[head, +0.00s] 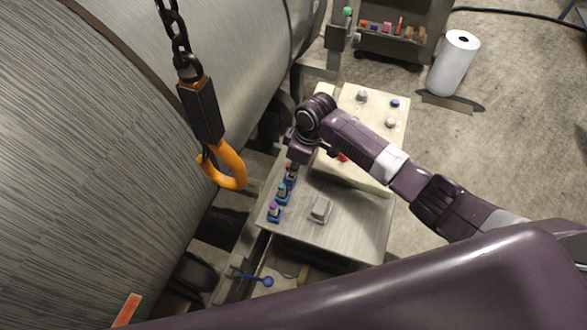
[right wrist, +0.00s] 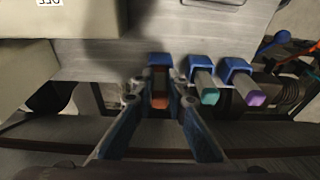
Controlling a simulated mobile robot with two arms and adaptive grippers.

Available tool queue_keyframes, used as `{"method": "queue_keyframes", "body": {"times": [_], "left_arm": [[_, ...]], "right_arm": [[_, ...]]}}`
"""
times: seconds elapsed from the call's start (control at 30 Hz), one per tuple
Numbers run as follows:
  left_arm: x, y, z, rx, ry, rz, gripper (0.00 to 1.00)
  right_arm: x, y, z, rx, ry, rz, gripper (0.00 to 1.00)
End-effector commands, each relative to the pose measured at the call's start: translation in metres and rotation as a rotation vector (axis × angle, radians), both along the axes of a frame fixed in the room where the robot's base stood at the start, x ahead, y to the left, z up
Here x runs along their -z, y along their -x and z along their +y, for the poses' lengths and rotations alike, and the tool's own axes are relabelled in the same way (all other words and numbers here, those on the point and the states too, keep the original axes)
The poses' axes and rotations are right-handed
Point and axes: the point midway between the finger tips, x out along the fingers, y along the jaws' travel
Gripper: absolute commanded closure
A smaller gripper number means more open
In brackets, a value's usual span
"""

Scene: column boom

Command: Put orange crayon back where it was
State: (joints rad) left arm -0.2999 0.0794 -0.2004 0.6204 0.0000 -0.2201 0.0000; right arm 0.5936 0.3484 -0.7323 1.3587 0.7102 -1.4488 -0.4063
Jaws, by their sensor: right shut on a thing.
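My right gripper (head: 295,160) points down over the row of blue holders on the grey metal shelf (head: 345,222). In the right wrist view its two fingers (right wrist: 159,102) are closed around the orange crayon (right wrist: 160,103). The crayon lines up with a blue holder (right wrist: 160,60); the fingers partly hide it, and I cannot tell how deep the crayon sits. Beside it, a teal crayon (right wrist: 209,96) and a purple crayon (right wrist: 256,98) stand in their own blue holders. In the head view these are the teal one (head: 282,188) and the purple one (head: 273,207). My left gripper is not in view.
A chain with an orange hook (head: 228,170) hangs left of the shelf, before a large metal cylinder (head: 90,150). A cream control box (head: 365,110) with knobs stands behind my right arm. A white roll (head: 455,62) stands on the floor.

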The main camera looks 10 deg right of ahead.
Motion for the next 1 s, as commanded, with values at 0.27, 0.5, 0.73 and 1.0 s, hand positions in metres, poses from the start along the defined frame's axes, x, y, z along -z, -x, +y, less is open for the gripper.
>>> {"method": "queue_keyframes", "body": {"times": [0.27,0.5,0.73,1.0], "left_arm": [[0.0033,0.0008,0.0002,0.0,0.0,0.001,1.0],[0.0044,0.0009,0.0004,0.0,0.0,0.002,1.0],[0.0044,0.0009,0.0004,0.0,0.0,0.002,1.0],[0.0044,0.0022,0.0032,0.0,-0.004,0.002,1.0]], "right_arm": [[0.0063,0.0001,0.0003,0.0,0.0,0.0,1.0],[0.009,0.0,0.0003,-0.001,-0.001,-0.001,0.82],[0.009,0.0001,0.0001,0.0,0.0,0.0,0.67],[0.0038,0.0001,-0.001,0.0,0.001,-0.001,0.67]]}}
